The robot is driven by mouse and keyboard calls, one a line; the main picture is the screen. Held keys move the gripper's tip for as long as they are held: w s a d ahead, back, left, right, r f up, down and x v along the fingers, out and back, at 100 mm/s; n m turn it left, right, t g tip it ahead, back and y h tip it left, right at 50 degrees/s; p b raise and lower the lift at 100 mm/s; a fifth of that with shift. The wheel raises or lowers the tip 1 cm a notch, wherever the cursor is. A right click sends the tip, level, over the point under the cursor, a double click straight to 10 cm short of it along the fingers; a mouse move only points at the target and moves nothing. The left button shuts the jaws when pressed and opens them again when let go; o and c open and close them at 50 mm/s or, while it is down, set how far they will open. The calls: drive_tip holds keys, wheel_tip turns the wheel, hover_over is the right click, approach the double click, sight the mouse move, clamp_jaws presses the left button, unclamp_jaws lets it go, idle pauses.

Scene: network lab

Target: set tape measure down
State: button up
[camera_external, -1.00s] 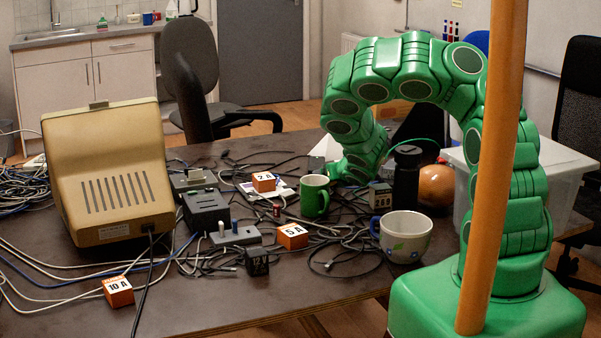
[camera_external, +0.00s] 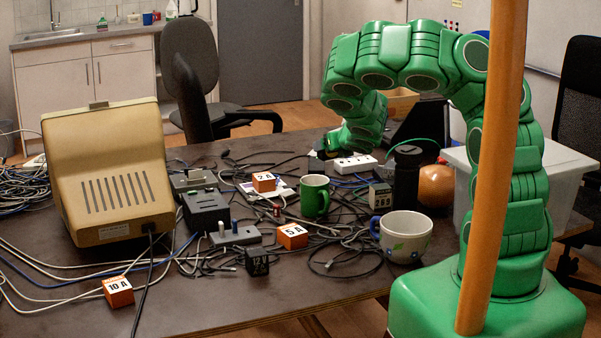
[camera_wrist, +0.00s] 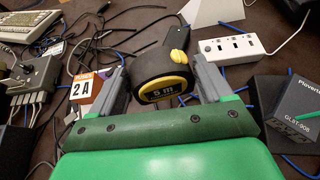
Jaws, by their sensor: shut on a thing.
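The tape measure (camera_wrist: 150,84) is black with a yellow button and a yellow ring marked "5 m". In the wrist view it sits between the two grey fingers of my gripper (camera_wrist: 162,72), which is shut on it. In the external view my gripper (camera_external: 326,150) is low over the far side of the dark table (camera_external: 215,305). The tape measure is too small and covered there to make out clearly. I cannot tell whether it touches the table or the cables under it.
A white power strip (camera_wrist: 232,47) lies right of my gripper, with a dark labelled box (camera_wrist: 287,108) nearer. The "2 A" box (camera_wrist: 86,90) is to the left. Loose cables cover much of the table. A green mug (camera_external: 314,197) stands in front of my gripper.

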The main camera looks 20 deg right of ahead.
drive_tip(key=shift+r, duration=0.5)
drive_tip(key=r, duration=0.2)
drive_tip(key=a+r, duration=0.1)
drive_tip(key=r, duration=0.1)
drive_tip(key=s+a+n+g+y, duration=0.1)
drive_tip(key=s+a+n+y, duration=0.3)
drive_tip(key=a, duration=1)
drive_tip(key=s+a+n+g+y, duration=0.2)
drive_tip(key=s+a+n+y, duration=0.15)
drive_tip(key=a, duration=1.05)
drive_tip(key=s+a+f+n+g+y, duration=0.1)
drive_tip(key=s+a+n+g+y, duration=0.6)
drive_tip(key=s+a, duration=1.55)
drive_tip(key=shift+n+g+h, duration=0.4)
drive_tip(key=shift+n+h, duration=0.55)
drive_tip(key=shift+w+a+f, duration=0.2)
drive_tip(key=shift+f, duration=2.1)
drive_tip(key=shift+w+a+f, duration=0.2)
drive_tip(key=shift+f, duration=2.1)
drive_tip(key=shift+w+a+f, duration=0.2)
drive_tip(key=shift+f, duration=2.1)
drive_tip(key=shift+f, duration=0.1)
